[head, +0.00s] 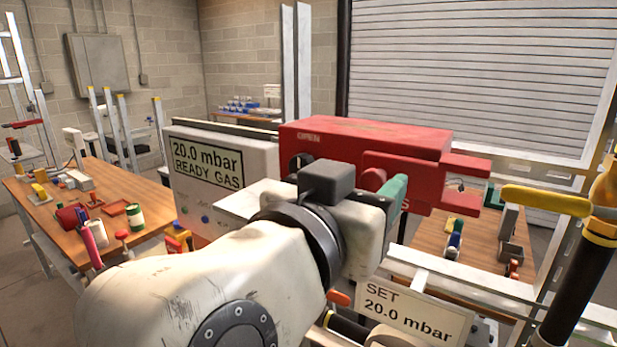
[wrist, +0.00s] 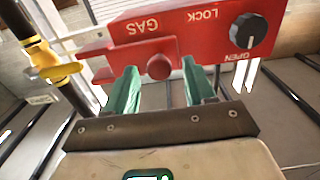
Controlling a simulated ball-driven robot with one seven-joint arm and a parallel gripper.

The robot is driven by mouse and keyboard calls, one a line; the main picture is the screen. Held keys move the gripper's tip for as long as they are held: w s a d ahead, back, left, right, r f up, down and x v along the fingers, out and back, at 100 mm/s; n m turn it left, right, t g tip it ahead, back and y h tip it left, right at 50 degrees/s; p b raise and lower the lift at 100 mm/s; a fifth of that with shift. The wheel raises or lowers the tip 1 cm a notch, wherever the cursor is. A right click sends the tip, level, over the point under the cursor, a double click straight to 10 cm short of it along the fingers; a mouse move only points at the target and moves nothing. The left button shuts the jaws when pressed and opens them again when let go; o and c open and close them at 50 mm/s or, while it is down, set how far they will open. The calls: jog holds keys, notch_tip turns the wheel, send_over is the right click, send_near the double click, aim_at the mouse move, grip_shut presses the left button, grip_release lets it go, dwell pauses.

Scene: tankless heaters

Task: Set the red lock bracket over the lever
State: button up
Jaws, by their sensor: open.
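The red lock bracket (head: 340,140) is a long block with a forked right end in the head view. In the wrist view the bracket (wrist: 190,35) reads GAS and LOCK upside down, with a round red knob (wrist: 159,67) and a black dial (wrist: 247,31) marked OPEN. The yellow lever (head: 545,201) sits on a pipe right of the fork, apart from it; the lever also shows at left in the wrist view (wrist: 55,66). My gripper (head: 397,187) is open, its green fingers either side of the knob; contact cannot be told. My wrist hides part of the bracket.
A grey display box (head: 225,165) reads 20.0 mbar READY GAS. A sign (head: 410,312) reads SET 20.0 mbar. A cluttered wooden table (head: 155,190) stands at left, another bench (head: 430,236) behind the pipe frame at right. A metal shutter (head: 480,70) closes the back.

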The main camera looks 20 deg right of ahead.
jog(key=shift+c, duration=0.4)
grip_shut()
